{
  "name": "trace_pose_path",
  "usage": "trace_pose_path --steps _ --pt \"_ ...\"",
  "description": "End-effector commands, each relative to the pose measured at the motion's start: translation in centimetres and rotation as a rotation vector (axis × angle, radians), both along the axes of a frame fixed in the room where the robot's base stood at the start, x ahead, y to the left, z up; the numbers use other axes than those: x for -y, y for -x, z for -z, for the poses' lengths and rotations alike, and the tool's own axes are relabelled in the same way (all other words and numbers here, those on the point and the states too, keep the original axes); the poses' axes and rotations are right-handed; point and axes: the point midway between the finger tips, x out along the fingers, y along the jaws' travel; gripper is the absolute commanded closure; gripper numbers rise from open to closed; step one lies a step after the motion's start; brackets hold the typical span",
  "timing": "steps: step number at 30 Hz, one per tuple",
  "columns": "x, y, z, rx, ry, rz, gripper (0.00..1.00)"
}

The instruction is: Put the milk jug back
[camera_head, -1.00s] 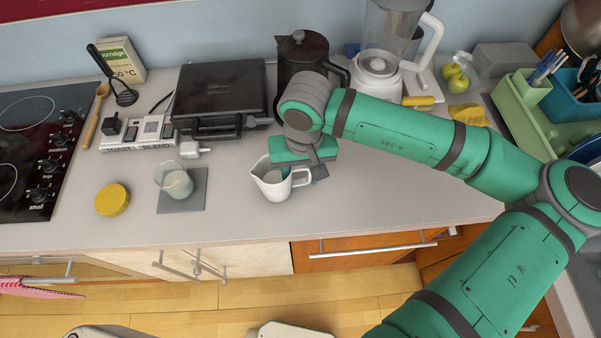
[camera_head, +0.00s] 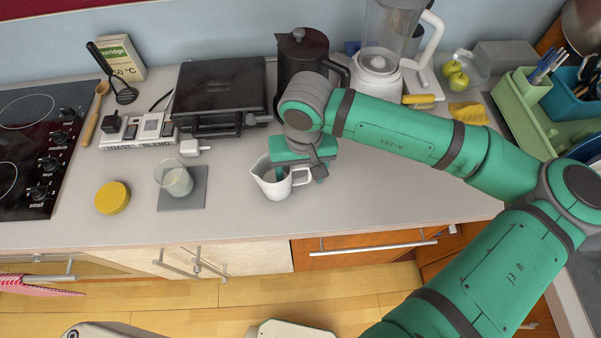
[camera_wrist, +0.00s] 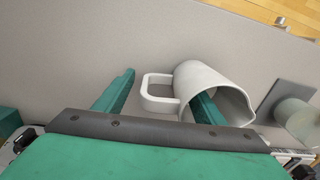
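The white milk jug (camera_head: 272,184) stands upright on the grey counter, its handle pointing right in the head view. In the wrist view the jug (camera_wrist: 205,78) has its open mouth facing the camera and its handle to the left. My gripper (camera_head: 299,174) is over the handle side of the jug. In the wrist view my gripper (camera_wrist: 167,87) has its two green fingers wide apart. One finger is at the jug's mouth, seemingly inside the rim, and the other is beyond the handle. The handle lies between them, with a visible gap to the outer finger.
A glass (camera_head: 176,181) stands on a grey square mat (camera_head: 196,199) left of the jug, near a yellow lid (camera_head: 112,197). Behind are a black grill (camera_head: 218,90), a dark kettle (camera_head: 300,58) and a blender (camera_head: 380,55). The counter right of the jug is clear.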

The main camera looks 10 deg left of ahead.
Motion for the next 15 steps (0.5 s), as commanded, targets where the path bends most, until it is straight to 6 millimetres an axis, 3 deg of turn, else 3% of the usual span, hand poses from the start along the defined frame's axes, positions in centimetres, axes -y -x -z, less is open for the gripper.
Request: trace_pose_path --steps 8,15 --pt "0.1 -0.1 -1.1 0.002 0.002 0.000 0.36" --pt "0.2 -0.1 -5.4 0.004 0.003 0.000 0.36"
